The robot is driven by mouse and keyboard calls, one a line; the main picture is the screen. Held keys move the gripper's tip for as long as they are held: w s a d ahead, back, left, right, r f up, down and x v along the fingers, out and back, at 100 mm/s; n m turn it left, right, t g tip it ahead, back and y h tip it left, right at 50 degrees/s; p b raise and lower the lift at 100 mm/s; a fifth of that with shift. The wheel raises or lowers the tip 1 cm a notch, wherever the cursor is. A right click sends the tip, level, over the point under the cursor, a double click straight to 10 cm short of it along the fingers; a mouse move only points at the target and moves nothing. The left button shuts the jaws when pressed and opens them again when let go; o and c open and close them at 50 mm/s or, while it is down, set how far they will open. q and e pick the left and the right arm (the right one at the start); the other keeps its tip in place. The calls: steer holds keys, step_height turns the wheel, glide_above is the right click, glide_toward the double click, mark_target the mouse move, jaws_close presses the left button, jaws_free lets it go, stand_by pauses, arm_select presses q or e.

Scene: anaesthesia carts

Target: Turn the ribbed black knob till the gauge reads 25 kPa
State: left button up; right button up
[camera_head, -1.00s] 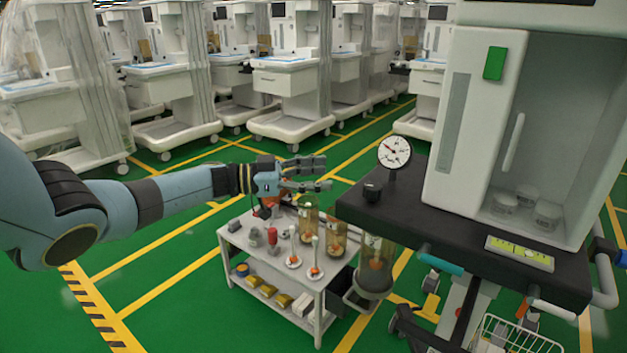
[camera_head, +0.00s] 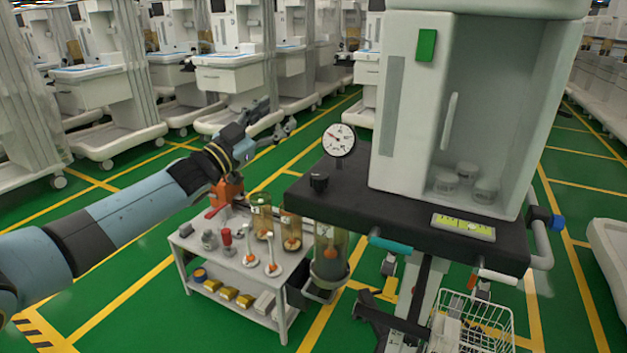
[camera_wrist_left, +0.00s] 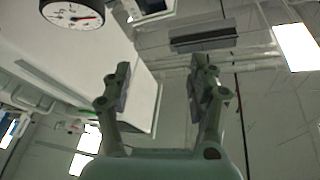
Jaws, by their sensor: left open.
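The ribbed black knob (camera_head: 319,182) stands on the front left corner of the dark shelf (camera_head: 400,216) in the head view. The round white gauge (camera_head: 339,140) stands on a short post just behind it; the reading is too small to tell. My left gripper (camera_head: 276,116) is open and empty, up and to the left of the knob and gauge, apart from both. In the left wrist view its spread fingers (camera_wrist_left: 160,68) have nothing between them. The gauge shows there at upper left (camera_wrist_left: 72,11), cut by the top edge. The knob is not seen there. My right gripper is out of view.
A low grey cart (camera_head: 284,277) with glass vessels and small parts stands below my left arm. White carts fill the back.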

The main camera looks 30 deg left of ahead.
mark_target(314, 181)
arm_select(q)
steer(key=s+d+f+n+g+y+b, duration=0.25)
steer(key=s+d+f+n, duration=0.35)
steer(key=s+d+f, duration=0.5)
steer(key=w+b, duration=0.1)
steer(key=w, duration=0.2)
steer(key=w+b, duration=0.2)
steer(key=w, duration=0.1)
steer(key=w+r+b, duration=0.1)
steer(key=w, duration=0.2)
steer(key=shift+w+d+b, duration=0.1)
steer(key=shift+b, duration=0.3)
steer(key=shift+w, duration=0.3)
steer(key=shift+r, duration=0.1)
